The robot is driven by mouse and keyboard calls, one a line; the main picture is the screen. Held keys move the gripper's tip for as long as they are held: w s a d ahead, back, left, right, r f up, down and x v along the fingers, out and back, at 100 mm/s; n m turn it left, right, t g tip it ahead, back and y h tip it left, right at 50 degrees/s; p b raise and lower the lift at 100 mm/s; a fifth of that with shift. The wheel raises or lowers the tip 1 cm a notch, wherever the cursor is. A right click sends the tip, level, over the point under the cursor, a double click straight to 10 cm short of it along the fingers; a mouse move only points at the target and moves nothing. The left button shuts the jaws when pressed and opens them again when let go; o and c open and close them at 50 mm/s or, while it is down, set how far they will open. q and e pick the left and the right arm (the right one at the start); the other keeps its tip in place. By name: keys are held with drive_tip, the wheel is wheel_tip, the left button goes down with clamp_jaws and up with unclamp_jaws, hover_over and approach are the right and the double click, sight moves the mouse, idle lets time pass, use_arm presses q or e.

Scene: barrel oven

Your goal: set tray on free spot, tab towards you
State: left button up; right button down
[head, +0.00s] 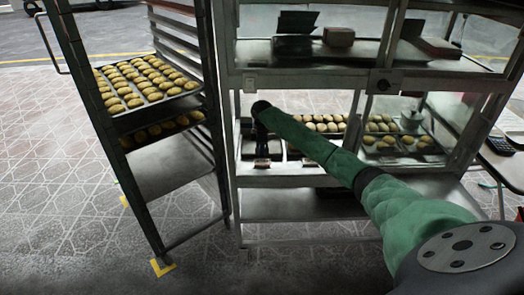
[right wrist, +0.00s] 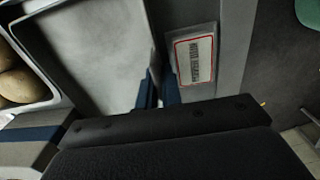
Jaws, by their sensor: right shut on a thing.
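My right gripper (head: 263,154) reaches into the middle shelf of the metal unit, at its left end. In the right wrist view its blue fingers (right wrist: 159,92) are shut on the edge of a bare, pale grey tray (right wrist: 98,45). A label with a red border (right wrist: 194,60) lies just right of the fingers; I cannot tell if it sits on a tab of the tray. In the head view the gripper and arm hide most of this tray. My left gripper is not in view.
Trays of buns (head: 395,141) fill the shelf to the right. A rack (head: 75,115) at left holds bun trays (head: 152,108) on its upper levels, with a bare level (head: 165,167) below. The unit's lower shelf (head: 285,206) looks mostly clear. Posts stand between rack and unit.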

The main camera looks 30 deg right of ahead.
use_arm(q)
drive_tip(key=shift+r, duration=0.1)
use_arm(e)
drive_tip(key=shift+f, duration=0.1)
drive_tip(key=c, duration=1.8)
unclamp_jaws()
drive_tip(key=shift+c, duration=0.2)
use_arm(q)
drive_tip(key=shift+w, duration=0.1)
